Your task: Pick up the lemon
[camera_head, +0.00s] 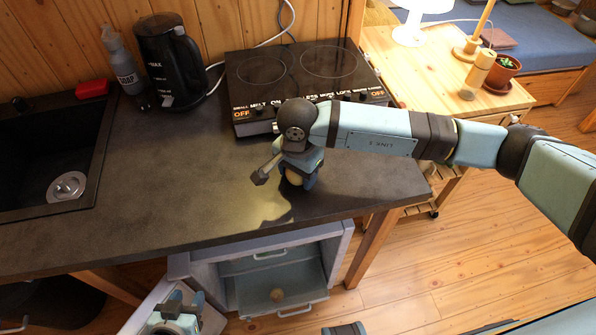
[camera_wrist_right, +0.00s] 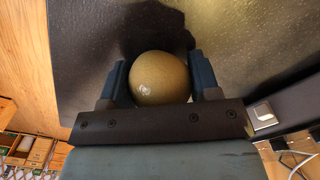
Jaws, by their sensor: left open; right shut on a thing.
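My right gripper (camera_head: 299,184) is low over the dark countertop near its front right edge, pointing down. It is shut on a round, dull yellow-brown fruit that looks like the lemon (camera_head: 294,178). In the right wrist view the lemon (camera_wrist_right: 158,78) sits between the two dark blue fingers (camera_wrist_right: 160,85), with the countertop behind it. I cannot tell whether it touches the counter. My left gripper (camera_head: 178,308) is at the lower left, below the counter edge, open and only partly in view.
A black hob (camera_head: 306,80), a kettle (camera_head: 170,62), a soap bottle (camera_head: 121,62) and a dark sink (camera_head: 40,150) line the counter. The counter's middle (camera_head: 170,165) is clear.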

